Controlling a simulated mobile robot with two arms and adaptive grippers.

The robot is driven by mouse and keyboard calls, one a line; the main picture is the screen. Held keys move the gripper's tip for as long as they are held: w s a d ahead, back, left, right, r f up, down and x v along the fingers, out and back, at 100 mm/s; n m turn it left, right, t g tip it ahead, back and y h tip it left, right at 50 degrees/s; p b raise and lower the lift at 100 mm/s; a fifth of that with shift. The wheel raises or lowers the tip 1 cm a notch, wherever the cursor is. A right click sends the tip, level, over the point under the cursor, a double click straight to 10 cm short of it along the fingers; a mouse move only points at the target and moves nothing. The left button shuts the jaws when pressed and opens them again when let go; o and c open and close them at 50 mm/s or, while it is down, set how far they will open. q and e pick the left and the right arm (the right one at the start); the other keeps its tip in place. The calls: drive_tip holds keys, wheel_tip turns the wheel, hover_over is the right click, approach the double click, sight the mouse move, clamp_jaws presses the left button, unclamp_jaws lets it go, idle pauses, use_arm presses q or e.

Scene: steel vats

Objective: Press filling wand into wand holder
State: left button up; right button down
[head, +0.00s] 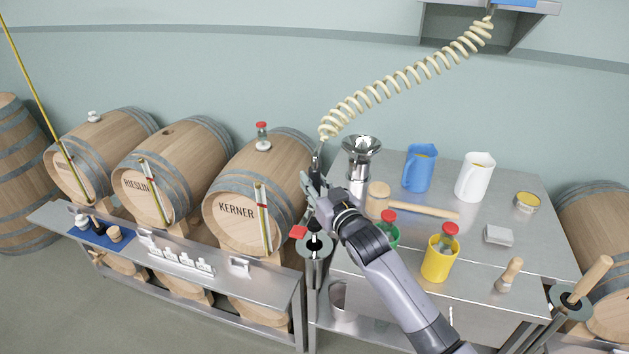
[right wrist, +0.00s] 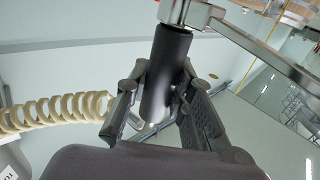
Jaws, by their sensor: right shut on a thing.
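The filling wand (head: 317,158) hangs on the end of a cream coiled hose (head: 405,83) at the left end of the steel table. My right gripper (head: 308,187) is shut on the wand. In the right wrist view my gripper's fingers (right wrist: 160,100) close on both sides of the wand's black grip (right wrist: 165,72). A steel fitting shows at the grip's upper end. Below my gripper, a round steel holder (head: 314,247) with a dark top stands at the table's left edge. I cannot tell whether the wand touches it. My left gripper is not in view.
A red piece (head: 298,232) sits beside the holder. Barrels (head: 240,215) stand on the left. The steel table (head: 460,265) carries a funnel (head: 361,147), a blue jug (head: 419,168), a white jug (head: 475,177), a yellow cup (head: 439,260) and a mallet (head: 425,211).

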drive_tip(key=shift+f+b, duration=1.65)
drive_tip(key=shift+f, duration=0.85)
drive_tip(key=shift+f+b, duration=1)
drive_tip(key=shift+f, duration=0.85)
drive_tip(key=c, duration=1.3)
unclamp_jaws()
drive_tip(key=shift+c, duration=0.2)
drive_tip(key=shift+f, duration=0.15)
drive_tip(key=v, duration=1.2)
